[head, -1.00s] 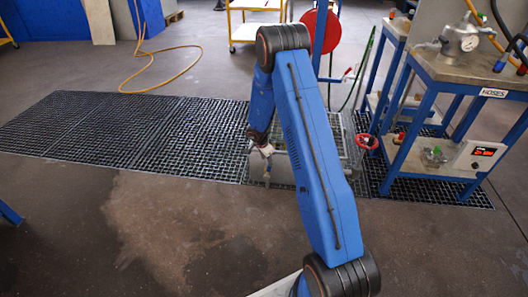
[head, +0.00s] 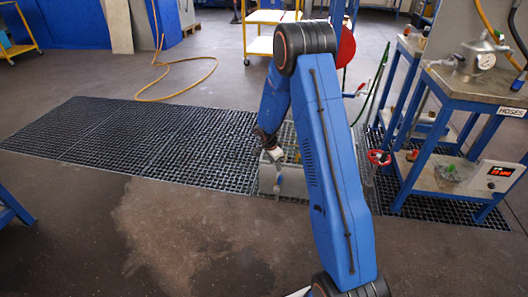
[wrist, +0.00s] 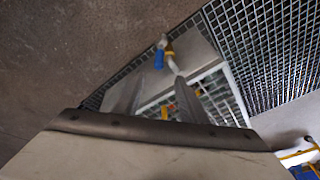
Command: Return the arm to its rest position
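My blue arm rises through the middle of the head view and bends down at the elbow. My gripper (head: 273,155) hangs low over a grey metal box-like frame (head: 268,181) on the floor grating. In the wrist view its two grey fingers (wrist: 154,98) stand apart with nothing visible between them, so it is open. A small valve with a blue handle (wrist: 159,59) and a yellow fitting shows beyond the fingertips. My arm hides part of the frame.
A blue-framed bench (head: 468,85) marked HOSES, carrying a metal vessel (head: 483,57), stands at right. A red handwheel (head: 379,158) is beside my arm, and a red hose reel (head: 346,46) behind it.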

